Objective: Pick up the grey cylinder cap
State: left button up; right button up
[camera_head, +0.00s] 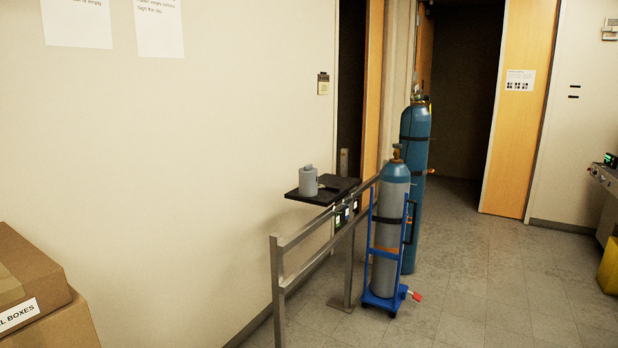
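The grey cylinder cap (308,182) stands upright on a small black shelf (331,198) by the left wall, near the middle of the camera_head view. It is a short grey cylinder with a smaller raised part on top. A small, thin item (328,187) lies beside it on the shelf, too small to make out. Neither of my grippers shows in this view.
A metal rail (290,240) runs under and in front of the shelf. A grey-and-blue gas cylinder (391,215) stands on a blue cart (379,302), with a taller blue cylinder (416,140) behind. Cardboard boxes (50,325) fill the lower left.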

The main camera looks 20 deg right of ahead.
aim_at(308, 176)
jog(key=i+l, duration=0.65)
jog(key=i, duration=0.3)
jog(key=i+l, duration=0.35)
jog(key=i, duration=0.1)
